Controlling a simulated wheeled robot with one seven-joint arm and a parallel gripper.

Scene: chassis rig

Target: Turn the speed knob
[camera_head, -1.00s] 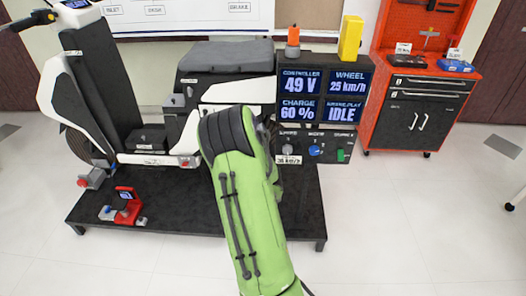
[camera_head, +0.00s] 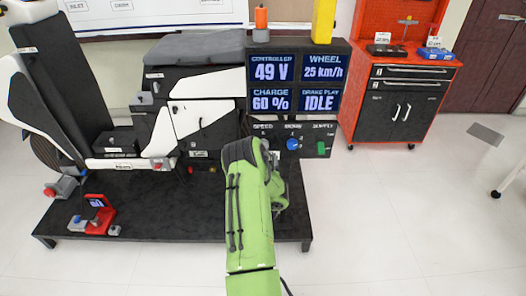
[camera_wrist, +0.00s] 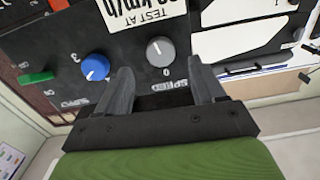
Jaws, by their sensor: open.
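The speed knob (camera_wrist: 160,50) is grey with a white pointer mark and sits on a dark control panel, with an upside-down SPEED label and a 0 beside it in the wrist view. My gripper (camera_wrist: 161,67) is open, with one finger on each side of the knob in that view. I see a gap between each finger and the knob. I cannot tell how far the fingertips are from the panel. In the head view my green arm reaches up to the panel (camera_head: 306,133) below the screens, and hides the gripper's fingers.
A blue knob (camera_wrist: 95,67) and a green switch (camera_wrist: 36,77) lie left of the speed knob in the wrist view. The screens (camera_head: 297,84) read 49 V, 25 km/h, 60 % and IDLE. A scooter stands left on a black platform (camera_head: 170,215).

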